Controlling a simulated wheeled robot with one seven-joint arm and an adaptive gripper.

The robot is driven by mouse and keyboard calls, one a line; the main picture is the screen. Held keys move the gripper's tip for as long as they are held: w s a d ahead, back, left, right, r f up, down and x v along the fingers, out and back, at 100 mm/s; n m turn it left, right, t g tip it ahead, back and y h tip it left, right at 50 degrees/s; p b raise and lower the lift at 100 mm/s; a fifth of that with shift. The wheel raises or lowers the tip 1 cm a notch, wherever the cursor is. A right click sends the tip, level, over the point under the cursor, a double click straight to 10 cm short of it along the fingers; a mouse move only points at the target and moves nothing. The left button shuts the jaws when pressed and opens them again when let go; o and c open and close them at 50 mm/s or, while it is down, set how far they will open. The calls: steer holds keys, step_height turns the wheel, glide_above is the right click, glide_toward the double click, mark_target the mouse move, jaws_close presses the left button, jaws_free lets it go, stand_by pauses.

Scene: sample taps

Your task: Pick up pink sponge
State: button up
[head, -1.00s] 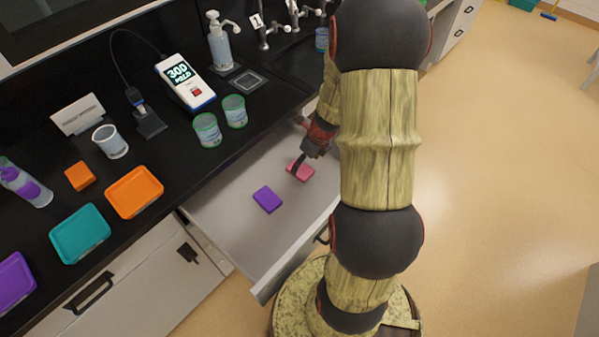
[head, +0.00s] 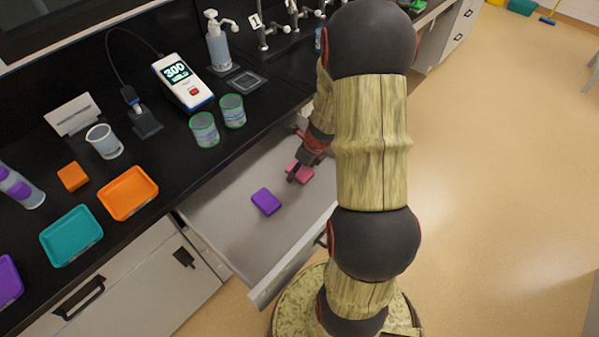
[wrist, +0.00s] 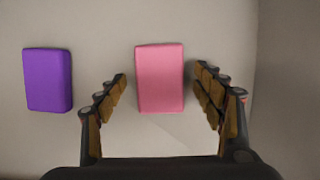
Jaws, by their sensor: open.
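The pink sponge (head: 304,172) lies flat in the open drawer (head: 225,220), partly hidden by my gripper in the head view. In the wrist view the pink sponge (wrist: 160,78) sits between and slightly beyond the two spread fingers, touching neither as far as I can see. My gripper (wrist: 161,88) is open and empty. In the head view my gripper (head: 296,174) points down at the sponge, low over the drawer. A purple sponge (head: 266,201) lies in the drawer to the left; it also shows in the wrist view (wrist: 47,80).
The drawer wall (wrist: 262,60) stands right of my fingers. On the black counter are two glass beakers (head: 204,130), a meter (head: 183,83), an orange tray (head: 128,194), a teal tray (head: 71,236) and an orange block (head: 72,176). The drawer floor around the sponges is clear.

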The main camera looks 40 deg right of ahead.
steer(key=shift+f, duration=0.15)
steer(key=c, duration=0.3)
